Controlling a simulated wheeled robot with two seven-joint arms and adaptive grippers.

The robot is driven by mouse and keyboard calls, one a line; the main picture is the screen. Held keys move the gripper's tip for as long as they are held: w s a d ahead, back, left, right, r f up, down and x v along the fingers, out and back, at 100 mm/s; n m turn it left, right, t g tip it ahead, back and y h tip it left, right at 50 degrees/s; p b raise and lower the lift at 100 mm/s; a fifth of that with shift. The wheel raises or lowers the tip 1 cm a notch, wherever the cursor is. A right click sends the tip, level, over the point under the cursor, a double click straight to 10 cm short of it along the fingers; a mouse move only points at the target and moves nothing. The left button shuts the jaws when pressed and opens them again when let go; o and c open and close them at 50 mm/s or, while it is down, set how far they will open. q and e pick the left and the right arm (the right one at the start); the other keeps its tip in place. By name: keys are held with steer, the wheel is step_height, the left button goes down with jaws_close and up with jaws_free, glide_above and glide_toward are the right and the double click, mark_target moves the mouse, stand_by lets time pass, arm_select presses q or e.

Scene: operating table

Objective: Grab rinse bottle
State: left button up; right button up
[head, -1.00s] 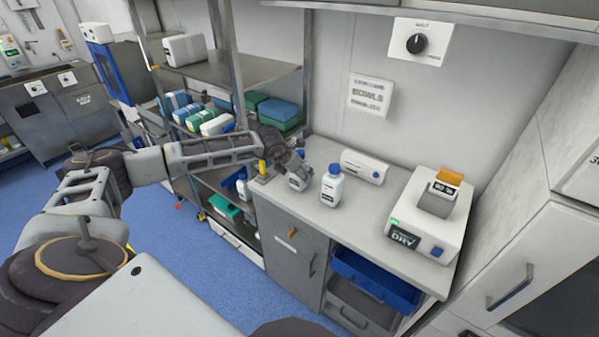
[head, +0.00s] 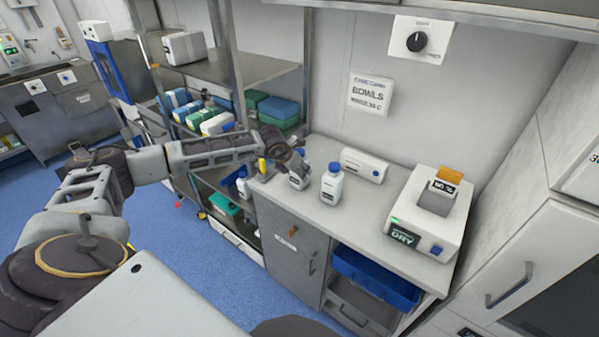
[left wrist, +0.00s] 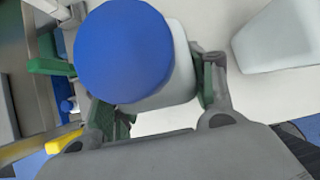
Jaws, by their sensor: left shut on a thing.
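A white bottle with a blue cap (head: 300,181) stands near the left end of the grey counter. My left gripper (head: 297,168) reaches it from the left and is shut on it. In the left wrist view the round blue cap (left wrist: 124,52) fills the upper middle, and the white body lies between the two green-padded fingers (left wrist: 160,95). A second white bottle with a blue cap (head: 332,186) stands upright just to the right, apart from the held one. The bottle labels are too small to read. My right gripper is not in view.
A white box (head: 364,166) lies behind the second bottle. A white device marked DRY (head: 428,222) stands at the counter's right. A metal rack (head: 237,70) with boxes borders the left side. The counter front between the bottles and the device is clear.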

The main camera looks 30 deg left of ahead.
mark_target(300, 150)
arm_select(q)
steer(key=c, duration=0.3)
steer(key=shift+r, duration=0.1)
steer(key=shift+r+b, duration=0.95)
steer(key=shift+r, duration=4)
